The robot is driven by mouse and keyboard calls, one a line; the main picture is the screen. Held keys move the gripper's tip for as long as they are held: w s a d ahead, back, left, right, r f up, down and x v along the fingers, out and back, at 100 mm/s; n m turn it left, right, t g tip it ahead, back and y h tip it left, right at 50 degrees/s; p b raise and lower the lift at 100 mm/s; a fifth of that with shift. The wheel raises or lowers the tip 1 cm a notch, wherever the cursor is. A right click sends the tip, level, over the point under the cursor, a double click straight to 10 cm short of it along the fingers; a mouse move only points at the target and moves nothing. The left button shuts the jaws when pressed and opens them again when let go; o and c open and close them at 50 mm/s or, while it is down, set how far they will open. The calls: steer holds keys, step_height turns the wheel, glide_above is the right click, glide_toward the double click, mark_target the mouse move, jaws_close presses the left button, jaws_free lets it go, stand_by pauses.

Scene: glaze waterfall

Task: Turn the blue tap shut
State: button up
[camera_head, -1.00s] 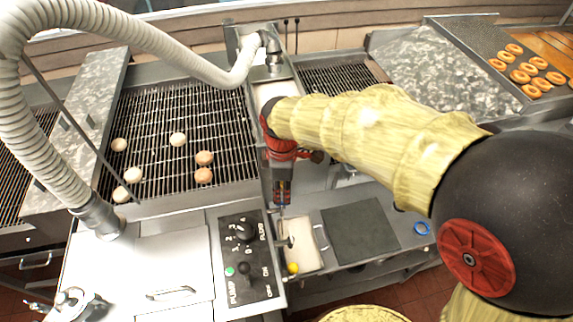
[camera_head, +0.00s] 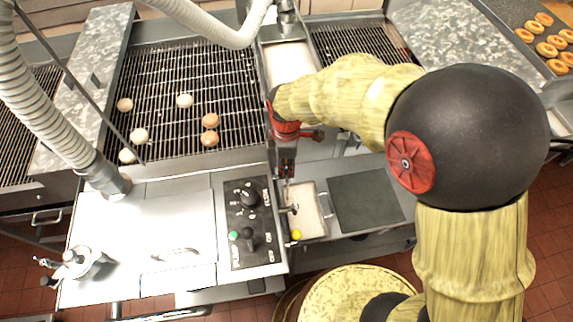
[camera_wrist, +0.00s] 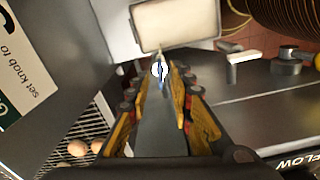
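A small blue and white piece, likely the blue tap (camera_wrist: 158,69), shows between the fingertips in the wrist view, with a thin metal part just beyond it. My gripper (camera_wrist: 163,74) points at it, its yellow-padded fingers spread with a gap between them. Whether the pads touch the piece is not clear. In the head view my gripper (camera_head: 287,182) points down beside the control panel, above the left end of the white tray; the tap is too small to make out there.
The control panel (camera_head: 249,224) with black knobs is left of my gripper. A white tray (camera_head: 308,218), a yellow ball-shaped knob (camera_head: 296,235) and a grey plate (camera_head: 365,202) lie close by. A ribbed hose (camera_head: 50,118) arches at left.

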steer(key=shift+c, duration=0.3)
jaws_close()
steer(key=shift+r+m, duration=0.1)
steer(key=shift+m, duration=0.2)
steer(key=m+p, duration=0.1)
steer(key=m, duration=0.4)
steer(key=shift+w, duration=0.15)
steer(key=m+p, duration=0.1)
steer(key=m, duration=0.8)
steer(key=shift+w+d+m, duration=0.1)
steer(key=shift+d+m, duration=0.05)
steer(key=shift+m, duration=0.25)
stand_by(0.4)
